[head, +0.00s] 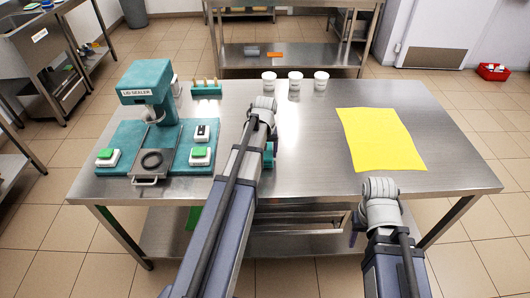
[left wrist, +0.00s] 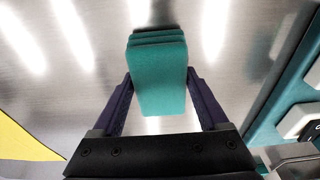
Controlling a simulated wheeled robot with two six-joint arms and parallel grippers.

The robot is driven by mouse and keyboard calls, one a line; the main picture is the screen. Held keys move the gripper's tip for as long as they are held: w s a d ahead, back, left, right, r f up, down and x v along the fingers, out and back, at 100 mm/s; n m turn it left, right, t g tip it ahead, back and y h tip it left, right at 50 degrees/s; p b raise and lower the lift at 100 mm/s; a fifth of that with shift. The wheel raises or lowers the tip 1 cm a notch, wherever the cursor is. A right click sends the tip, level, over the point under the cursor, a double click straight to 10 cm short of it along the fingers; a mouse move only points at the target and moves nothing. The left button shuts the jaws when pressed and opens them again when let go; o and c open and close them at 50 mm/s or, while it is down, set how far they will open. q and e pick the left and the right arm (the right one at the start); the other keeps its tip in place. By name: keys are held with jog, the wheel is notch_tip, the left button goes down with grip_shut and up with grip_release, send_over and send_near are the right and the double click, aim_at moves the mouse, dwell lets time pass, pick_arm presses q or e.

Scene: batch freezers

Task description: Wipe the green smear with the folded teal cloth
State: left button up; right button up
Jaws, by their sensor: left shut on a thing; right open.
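The folded teal cloth (left wrist: 158,85) is held between the two dark fingers of my left gripper (left wrist: 160,105) in the left wrist view. Its layered folded edge faces away from the wrist. In the head view only a small piece of the cloth (head: 269,157) shows beside my left arm, over the middle of the steel table (head: 310,130). I cannot tell whether it touches the table. No green smear shows on the visible tabletop; my left arm hides part of it. My right gripper (head: 355,226) is open near the table's front edge, mostly hidden by its wrist.
A teal lid sealer (head: 146,85) with green-button boxes stands on the left. A small teal rack (head: 206,90) and several white cups (head: 295,80) stand at the back. A yellow sheet (head: 380,138) lies on the right. Bare steel lies between cups and sheet.

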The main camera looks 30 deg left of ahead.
pick_arm(q)
jog(key=shift+r+p, duration=2.45)
jog(key=shift+r, duration=0.25)
notch_tip(320, 180, up, 3)
jog(key=p, duration=0.3)
jog(key=shift+r, duration=0.1)
